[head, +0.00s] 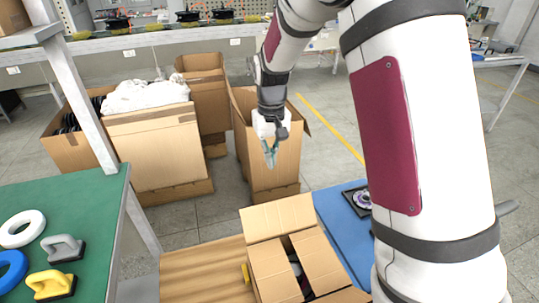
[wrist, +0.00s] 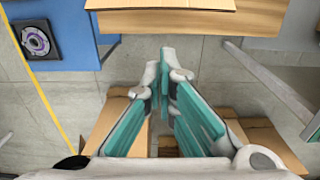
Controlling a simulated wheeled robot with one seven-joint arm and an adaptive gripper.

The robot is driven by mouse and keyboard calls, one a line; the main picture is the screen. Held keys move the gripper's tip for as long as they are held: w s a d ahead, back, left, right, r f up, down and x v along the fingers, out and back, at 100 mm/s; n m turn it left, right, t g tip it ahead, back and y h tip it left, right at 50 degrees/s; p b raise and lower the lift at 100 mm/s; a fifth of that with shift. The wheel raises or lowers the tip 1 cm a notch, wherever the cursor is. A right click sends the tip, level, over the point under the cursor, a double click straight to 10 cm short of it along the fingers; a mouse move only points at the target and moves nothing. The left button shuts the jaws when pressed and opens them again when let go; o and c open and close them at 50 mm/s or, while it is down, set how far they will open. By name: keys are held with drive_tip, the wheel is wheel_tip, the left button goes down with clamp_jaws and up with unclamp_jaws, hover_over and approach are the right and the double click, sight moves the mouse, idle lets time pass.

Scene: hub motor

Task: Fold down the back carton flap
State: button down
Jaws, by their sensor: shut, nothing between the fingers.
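The open carton (head: 262,241) stands at the bottom middle of the head view. Its back flap (head: 278,217) stands up and leans away from the opening. The left flap (head: 275,272) and right flap (head: 322,262) lie inward with a dark gap between them, where part of the contents shows. The front flap (head: 345,296) is cut off by the frame edge. My gripper (head: 270,155) is shut and empty, above and beyond the back flap, apart from it. In the wrist view, my gripper's teal fingers (wrist: 168,90) point toward a cardboard edge of the carton (wrist: 160,20) at the top.
A blue mat (head: 340,207) with a black tray (head: 357,199) lies right of the carton. A wooden surface (head: 205,274) is at its left. Tall cartons (head: 274,165) stand on the floor behind. A green table (head: 75,200) with handled tools is at far left.

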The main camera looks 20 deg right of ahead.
wheel_tip(320, 180, down, 11)
drive_tip(key=b, duration=0.7)
drive_tip(key=shift+s, duration=0.15)
drive_tip(key=s+p, duration=0.3)
drive_tip(key=s, duration=1.4)
drive_tip(key=shift+p, duration=0.4)
idle(0.7)
drive_tip(key=shift+f, duration=0.15)
wheel_tip(320, 180, down, 5)
drive_tip(key=b, duration=0.4)
drive_tip(key=shift+f, duration=0.15)
idle(1.1)
wheel_tip(320, 180, up, 9)
drive_tip(key=p, duration=0.7)
